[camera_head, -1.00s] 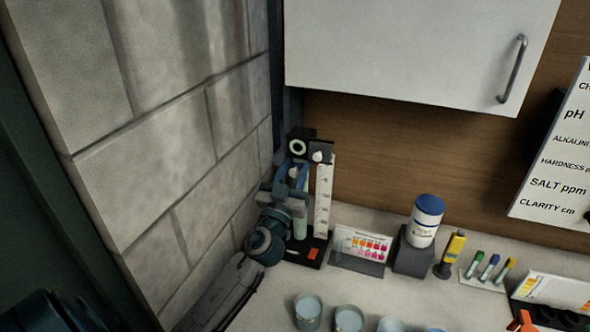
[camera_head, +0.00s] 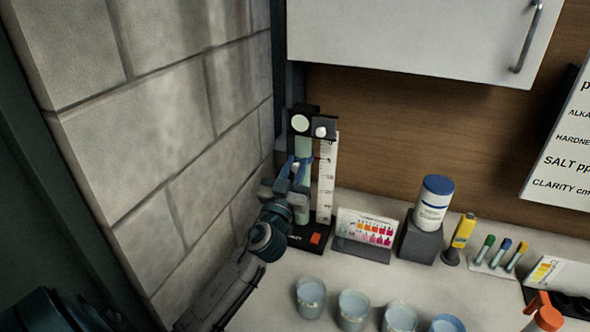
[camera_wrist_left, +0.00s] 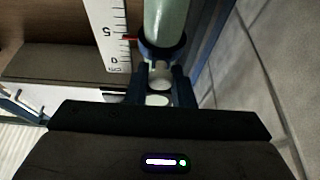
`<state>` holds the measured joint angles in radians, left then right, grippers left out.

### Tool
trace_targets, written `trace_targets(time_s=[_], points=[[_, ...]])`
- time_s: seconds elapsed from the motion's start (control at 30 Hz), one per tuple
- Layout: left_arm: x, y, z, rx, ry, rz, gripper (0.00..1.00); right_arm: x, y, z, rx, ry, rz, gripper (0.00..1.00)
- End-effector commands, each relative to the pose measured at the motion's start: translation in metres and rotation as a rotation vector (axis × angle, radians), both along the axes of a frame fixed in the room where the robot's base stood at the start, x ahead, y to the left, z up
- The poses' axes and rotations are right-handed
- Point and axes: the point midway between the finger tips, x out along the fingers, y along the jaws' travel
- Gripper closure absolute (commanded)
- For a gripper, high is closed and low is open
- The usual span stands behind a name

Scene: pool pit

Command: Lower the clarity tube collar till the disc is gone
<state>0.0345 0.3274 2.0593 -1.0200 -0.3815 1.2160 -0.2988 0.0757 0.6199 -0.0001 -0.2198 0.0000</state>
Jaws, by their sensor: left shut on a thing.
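The clarity tube (camera_head: 303,148) stands upright on a black-based stand in the corner, beside a white scale (camera_head: 327,180). The round window (camera_head: 300,123) at the stand's top is plain pale, with no dark centre visible. My left gripper (camera_head: 291,188) is at the tube, low beside the scale. In the left wrist view, the blue collar (camera_wrist_left: 161,50) rings the pale green tube (camera_wrist_left: 166,18). My left gripper (camera_wrist_left: 160,84) is shut on the collar's front part. A red pointer (camera_wrist_left: 129,38) lies across the scale a little below the 5 mark. My right gripper is out of view.
A block wall (camera_head: 170,140) rises close on the left. Right of the stand are a colour chart (camera_head: 365,228), a blue-lidded tub (camera_head: 434,203) and a yellow bottle (camera_head: 460,236). Several cups (camera_head: 311,293) stand in front. A white cabinet (camera_head: 410,35) hangs above.

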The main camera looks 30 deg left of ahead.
Motion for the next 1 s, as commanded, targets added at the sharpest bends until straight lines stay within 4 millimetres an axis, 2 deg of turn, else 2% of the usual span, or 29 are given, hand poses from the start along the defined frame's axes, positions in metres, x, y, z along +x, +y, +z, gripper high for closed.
trace_targets(time_s=[0.03, 0.33, 0.37, 0.4, 0.43, 0.77, 0.87, 1.0], points=[[0.0, 0.0, -0.004, -0.001, 0.001, 0.0, 1.0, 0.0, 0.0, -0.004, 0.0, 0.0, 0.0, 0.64], [0.0, 0.0, -0.002, -0.001, 0.001, 0.0, 1.0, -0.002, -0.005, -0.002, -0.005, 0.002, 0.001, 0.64], [0.0, 0.0, -0.002, -0.001, 0.001, 0.0, 0.73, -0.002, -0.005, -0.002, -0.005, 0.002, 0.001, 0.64], [0.0, 0.0, -0.002, -0.001, 0.001, 0.0, 0.65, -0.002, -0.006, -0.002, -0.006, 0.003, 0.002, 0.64], [0.0, 0.0, -0.002, 0.0, 0.001, 0.0, 0.63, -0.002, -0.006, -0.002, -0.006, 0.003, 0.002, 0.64], [-0.003, -0.001, -0.005, 0.0, 0.001, -0.001, 0.63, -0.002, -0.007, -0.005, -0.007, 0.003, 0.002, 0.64], [-0.014, -0.003, -0.012, 0.001, 0.001, -0.002, 0.63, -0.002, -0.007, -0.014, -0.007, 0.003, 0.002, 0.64], [-0.038, -0.009, -0.026, 0.001, 0.002, -0.003, 0.63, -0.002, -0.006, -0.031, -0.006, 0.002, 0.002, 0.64]])
